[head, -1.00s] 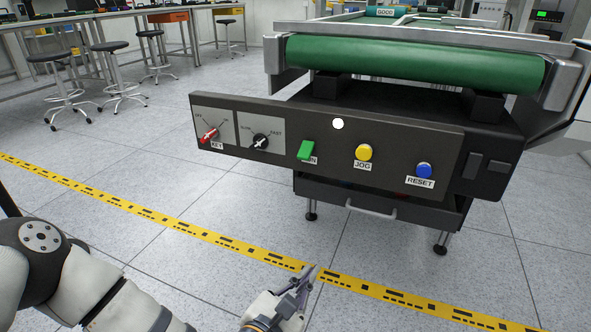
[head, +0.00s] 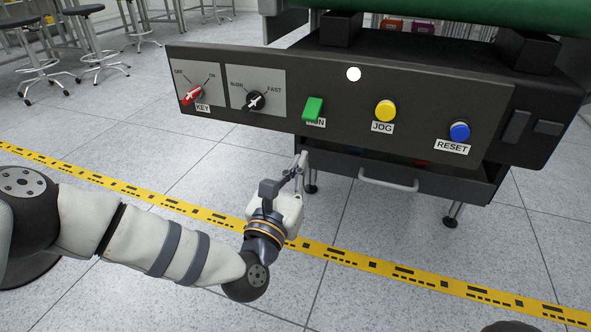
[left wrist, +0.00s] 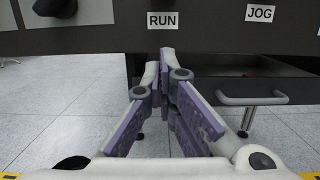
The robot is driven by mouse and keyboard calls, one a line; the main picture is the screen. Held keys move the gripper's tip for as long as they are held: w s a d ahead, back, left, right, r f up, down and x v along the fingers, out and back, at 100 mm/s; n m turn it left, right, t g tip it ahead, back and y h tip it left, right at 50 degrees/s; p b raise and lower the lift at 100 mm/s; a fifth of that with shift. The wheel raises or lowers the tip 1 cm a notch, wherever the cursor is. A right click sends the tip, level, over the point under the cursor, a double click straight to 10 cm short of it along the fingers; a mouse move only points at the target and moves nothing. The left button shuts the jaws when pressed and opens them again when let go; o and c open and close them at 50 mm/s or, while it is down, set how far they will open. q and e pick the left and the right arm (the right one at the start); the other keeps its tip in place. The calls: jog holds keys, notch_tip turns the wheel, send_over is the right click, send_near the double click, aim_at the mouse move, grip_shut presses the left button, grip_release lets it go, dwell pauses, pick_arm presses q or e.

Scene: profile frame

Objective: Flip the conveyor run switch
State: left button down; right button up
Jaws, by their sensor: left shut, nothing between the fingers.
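The run switch (head: 313,108) is a green rocker on the dark control panel (head: 345,142), above a partly covered RUN label (head: 316,123). My left gripper (head: 302,158) is shut and empty, its fingertips pointing up just below the panel's lower edge, under the switch. In the left wrist view the closed fingers (left wrist: 166,52) lie below the RUN label (left wrist: 163,20), and the green switch is out of that picture. My right gripper is not in view.
Left of the switch are a red key knob (head: 192,95) and a black speed knob (head: 254,101). Right of it are the yellow JOG button (head: 385,110) and blue RESET button (head: 460,131). A drawer handle (head: 389,181) sticks out below the panel. Stools stand at the back left.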

aim_at(313, 110)
pick_arm(q)
jog(key=f+b+x, duration=0.1)
jog(key=b+x, duration=0.1)
jog(key=x, duration=0.4)
jog(key=r, duration=0.1)
jog(key=s+r+p, duration=0.1)
jog(key=r, duration=0.2)
jog(key=shift+s+a+r, duration=0.2)
jog(key=shift+s+a, duration=0.15)
jog(key=shift+p, duration=0.35)
jog(key=shift+s+r+g+p, duration=0.3)
jog(key=shift+g+p, duration=0.1)
jog(key=shift+p, duration=0.25)
